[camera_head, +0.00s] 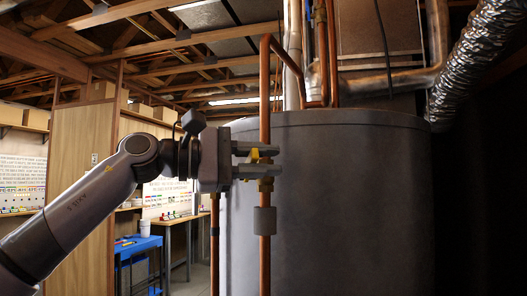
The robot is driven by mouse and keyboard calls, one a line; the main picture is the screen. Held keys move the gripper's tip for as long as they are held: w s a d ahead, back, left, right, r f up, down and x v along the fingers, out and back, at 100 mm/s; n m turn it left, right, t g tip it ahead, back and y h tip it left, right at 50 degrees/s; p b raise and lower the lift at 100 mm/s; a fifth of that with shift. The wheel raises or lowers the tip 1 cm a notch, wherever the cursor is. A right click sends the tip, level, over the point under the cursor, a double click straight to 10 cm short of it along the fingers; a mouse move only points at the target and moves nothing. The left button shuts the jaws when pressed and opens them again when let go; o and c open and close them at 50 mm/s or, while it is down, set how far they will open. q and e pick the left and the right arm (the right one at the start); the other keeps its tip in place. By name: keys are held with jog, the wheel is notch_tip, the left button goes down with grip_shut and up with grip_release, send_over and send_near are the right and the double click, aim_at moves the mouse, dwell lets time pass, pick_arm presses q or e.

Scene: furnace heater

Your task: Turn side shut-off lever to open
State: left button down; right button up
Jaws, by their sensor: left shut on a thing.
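The yellow side shut-off lever (257,155) sits on a vertical copper pipe (265,105) in front of the grey tank (345,190). My left gripper (275,160) points right, its two fingers one above the other. It is shut on the lever, with yellow showing between the fingers. The fingers hide part of the lever and the valve body, so the lever's exact angle is hard to tell. A brass fitting (265,185) shows just below the lower finger. My right gripper is not in view.
A grey cylinder (265,221) surrounds the pipe below the valve. The tank stands close on the right. A silver flexible duct (480,60) hangs at upper right. A blue table (138,245) and a wooden bench (185,220) stand at back left.

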pick_arm(q)
jog(key=shift+w+a+r+n+p, duration=0.1)
jog(key=shift+w+r+n+p, duration=0.15)
jog(key=shift+r+n+p, duration=0.4)
jog(key=shift+w+a+r+n+p, duration=0.1)
jog(key=shift+w+r+n+p, duration=0.2)
jog(key=shift+n+p, duration=0.65)
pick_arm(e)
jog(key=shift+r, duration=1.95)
pick_arm(q)
jog(key=c, duration=1)
grip_release()
jog(key=shift+s+a, duration=0.1)
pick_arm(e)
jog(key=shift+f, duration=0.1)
pick_arm(q)
jog(key=b+v, duration=0.2)
jog(key=v, duration=0.5)
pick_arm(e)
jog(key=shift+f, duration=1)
